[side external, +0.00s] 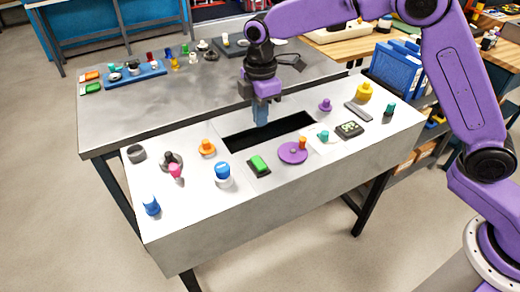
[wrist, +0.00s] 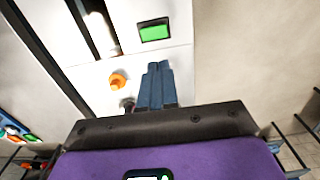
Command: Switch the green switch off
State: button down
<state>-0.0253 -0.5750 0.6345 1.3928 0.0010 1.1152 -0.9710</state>
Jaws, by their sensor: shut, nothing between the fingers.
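The green switch (side external: 259,165) is a green rocker in a dark square frame on the light panel table, just in front of the dark slot. It also shows near the top of the wrist view (wrist: 154,32), ahead of the fingertips. I cannot tell its on or off position. My gripper (side external: 261,118) points down above the dark slot, behind the switch in the side view and apart from it. Its blue-grey fingers are together and hold nothing; they also show in the wrist view (wrist: 160,70).
The dark slot (side external: 236,140) lies behind the switch. A blue knob (side external: 222,171) is left of it, a purple disc (side external: 292,153) right, and an orange knob (side external: 207,147) farther left. A grey bench (side external: 150,115) with small parts stands behind.

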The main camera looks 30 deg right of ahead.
aim_at(261, 166)
jog(key=shift+f, duration=0.1)
notch_tip(261, 166, down, 14)
jog(key=shift+r, duration=0.1)
dwell(0.7)
jog(key=shift+s+f, duration=0.1)
jog(key=shift+f, duration=0.15)
dwell(0.3)
